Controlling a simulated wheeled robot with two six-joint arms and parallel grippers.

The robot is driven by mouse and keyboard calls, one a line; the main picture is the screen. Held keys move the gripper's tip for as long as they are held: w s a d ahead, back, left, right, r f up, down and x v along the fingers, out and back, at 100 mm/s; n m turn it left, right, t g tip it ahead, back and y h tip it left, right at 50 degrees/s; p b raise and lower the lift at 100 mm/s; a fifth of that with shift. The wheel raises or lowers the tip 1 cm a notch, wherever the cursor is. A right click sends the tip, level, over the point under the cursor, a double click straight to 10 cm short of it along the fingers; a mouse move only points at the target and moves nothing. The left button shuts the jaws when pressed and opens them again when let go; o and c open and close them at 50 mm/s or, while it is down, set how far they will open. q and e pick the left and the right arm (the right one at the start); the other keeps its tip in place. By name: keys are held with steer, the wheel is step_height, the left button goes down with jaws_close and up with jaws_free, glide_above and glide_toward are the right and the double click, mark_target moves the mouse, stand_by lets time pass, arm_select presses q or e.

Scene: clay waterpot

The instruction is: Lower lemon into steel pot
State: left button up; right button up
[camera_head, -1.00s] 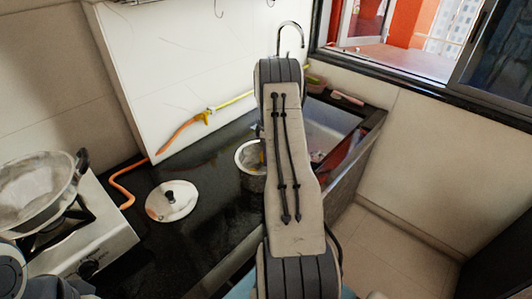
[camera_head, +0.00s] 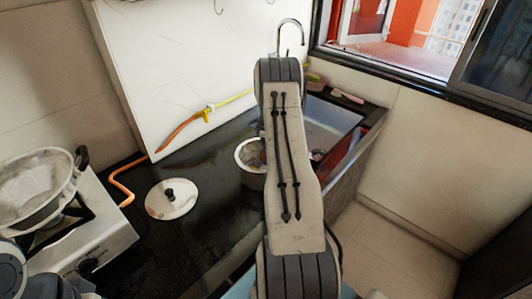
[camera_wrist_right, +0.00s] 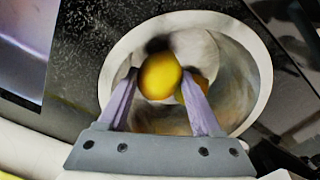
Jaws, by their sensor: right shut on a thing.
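The steel pot (camera_head: 252,180) stands on the black counter, its right side hidden behind my right arm in the head view. In the right wrist view its pale rim (camera_wrist_right: 262,70) rings the fingers. My right gripper (camera_wrist_right: 160,80) is shut on a yellow lemon (camera_wrist_right: 160,76), seen over the pot's opening; its exact height is unclear. Another yellow-orange patch shows behind the lemon; I cannot tell whether it is a second fruit or a reflection. The head view hides my right gripper and the lemon. My left gripper is out of view.
A round lid (camera_head: 171,202) with a dark knob lies on the counter left of the pot. A pan (camera_head: 35,185) sits on the stove at far left. An orange hose (camera_head: 122,190) runs along the wall. A sink (camera_head: 325,125) lies behind and right of my arm.

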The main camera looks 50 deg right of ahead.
steer(key=shift+f+b, duration=1.3)
steer(key=shift+f, duration=0.9)
stand_by(0.7)
steer(key=o, duration=1.5)
step_height(320, 180, up, 11)
steer(key=shift+a+f+b, duration=0.1)
steer(key=shift+f+b, duration=0.1)
steer(key=shift+b, duration=0.65)
